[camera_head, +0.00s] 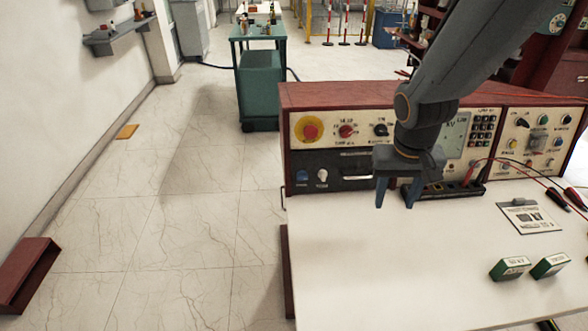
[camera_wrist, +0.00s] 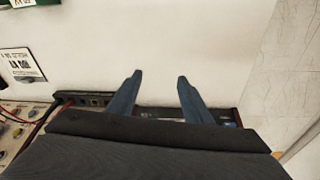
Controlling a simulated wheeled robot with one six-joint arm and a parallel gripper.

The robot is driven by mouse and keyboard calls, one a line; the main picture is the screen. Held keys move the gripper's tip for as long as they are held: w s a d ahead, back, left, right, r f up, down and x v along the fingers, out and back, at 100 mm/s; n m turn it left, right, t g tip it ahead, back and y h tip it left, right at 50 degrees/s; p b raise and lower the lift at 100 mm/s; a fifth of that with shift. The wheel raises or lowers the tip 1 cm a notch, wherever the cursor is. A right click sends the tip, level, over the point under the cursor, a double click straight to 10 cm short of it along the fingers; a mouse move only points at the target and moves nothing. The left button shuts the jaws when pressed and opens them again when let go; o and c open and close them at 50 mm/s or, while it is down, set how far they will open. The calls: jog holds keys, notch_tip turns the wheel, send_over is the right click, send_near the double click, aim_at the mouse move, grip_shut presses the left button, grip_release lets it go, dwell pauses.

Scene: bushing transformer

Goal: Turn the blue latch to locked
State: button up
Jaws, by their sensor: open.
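The blue latch (camera_head: 302,175) is a small blue knob on the dark lower-left panel of the console's front. A white knob (camera_head: 322,175) is just to its right. The latch's exact turn position is too small to read. My gripper (camera_head: 395,200) points down above the white worktop, to the right of the latch and apart from it. In the wrist view its two fingers (camera_wrist: 160,76) are spread with nothing between them. A small blue spot shows beside the right finger there, but I cannot tell whether it is the latch.
The red-framed console (camera_head: 340,96) stands at the worktop's back edge. A black power strip (camera_head: 450,190) with red leads lies along it. A label plate (camera_head: 530,216) and two green boxes (camera_head: 511,268) (camera_head: 550,265) sit at the right. The worktop's front left is clear.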

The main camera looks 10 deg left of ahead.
jog(key=w+a+r+n+t+p, duration=0.1)
jog(key=w+a+p, duration=0.2)
jog(key=w+a, duration=0.45)
jog(key=n+t+y+p, duration=0.1)
jog(key=y+p, duration=0.1)
jog(key=p, duration=0.1)
send_near(302, 178)
jog(key=b+x, duration=0.1)
jog(key=x, duration=0.4)
jog(key=shift+f, duration=0.45)
jog(key=shift+w+f+t, duration=0.3)
jog(key=shift+f, duration=0.35)
jog(key=shift+c, duration=0.4)
jog(key=c, duration=1)
